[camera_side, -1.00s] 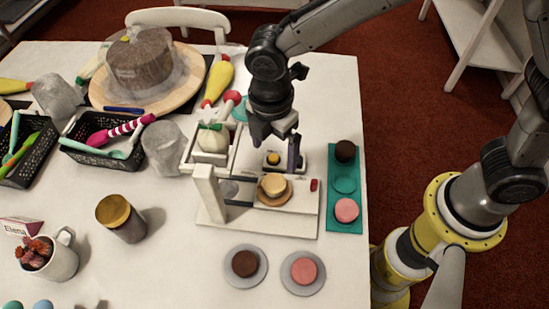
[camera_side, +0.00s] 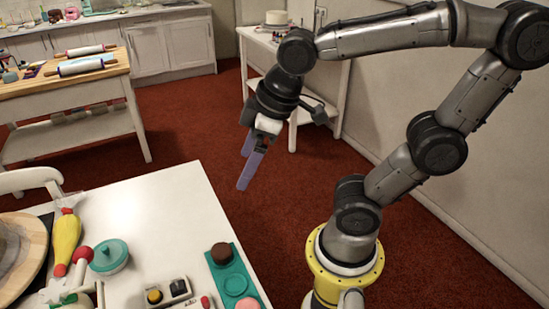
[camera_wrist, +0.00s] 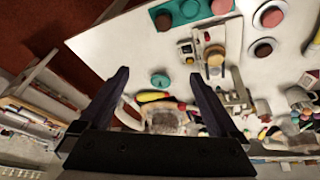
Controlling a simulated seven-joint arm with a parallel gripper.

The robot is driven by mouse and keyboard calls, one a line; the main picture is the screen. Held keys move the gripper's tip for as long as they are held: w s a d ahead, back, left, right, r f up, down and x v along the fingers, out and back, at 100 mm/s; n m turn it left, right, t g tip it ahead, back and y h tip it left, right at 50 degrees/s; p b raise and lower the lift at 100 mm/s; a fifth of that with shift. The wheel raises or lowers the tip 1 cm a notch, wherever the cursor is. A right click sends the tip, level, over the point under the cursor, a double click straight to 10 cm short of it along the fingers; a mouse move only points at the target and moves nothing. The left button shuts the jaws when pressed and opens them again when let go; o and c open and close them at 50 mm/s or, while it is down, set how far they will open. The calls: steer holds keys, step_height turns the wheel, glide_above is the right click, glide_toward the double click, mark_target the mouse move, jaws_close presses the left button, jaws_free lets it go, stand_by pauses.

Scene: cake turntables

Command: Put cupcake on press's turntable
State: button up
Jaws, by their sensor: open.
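My gripper (camera_side: 244,170) is open and empty, raised over the red floor beyond the table's far edge. Its two fingers also show spread apart in the wrist view (camera_wrist: 159,74). In the wrist view the white press stands on the table, with a tan, round cupcake-like thing (camera_wrist: 215,59) on its round turntable, well apart from my gripper. In the side view only the press's far part with a yellow knob (camera_side: 154,296) shows; its turntable is below the picture. The teal tray (camera_side: 222,265) holds a brown cupcake (camera_side: 221,252) and a pink cupcake (camera_side: 247,303), with an empty round place between them.
In the wrist view, a pink cupcake (camera_wrist: 271,17) and a brown cupcake (camera_wrist: 263,49) sit on separate plates. The air around my gripper is free.

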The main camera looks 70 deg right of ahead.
steer(key=s+d+m, duration=0.1)
steer(key=s+m, duration=0.1)
steer(key=s, duration=0.1)
steer(key=s+d+m+t, duration=0.1)
steer(key=shift+s+d+f+m, duration=0.25)
steer(key=shift+d+f+m, duration=0.05)
steer(key=shift+m, duration=0.1)
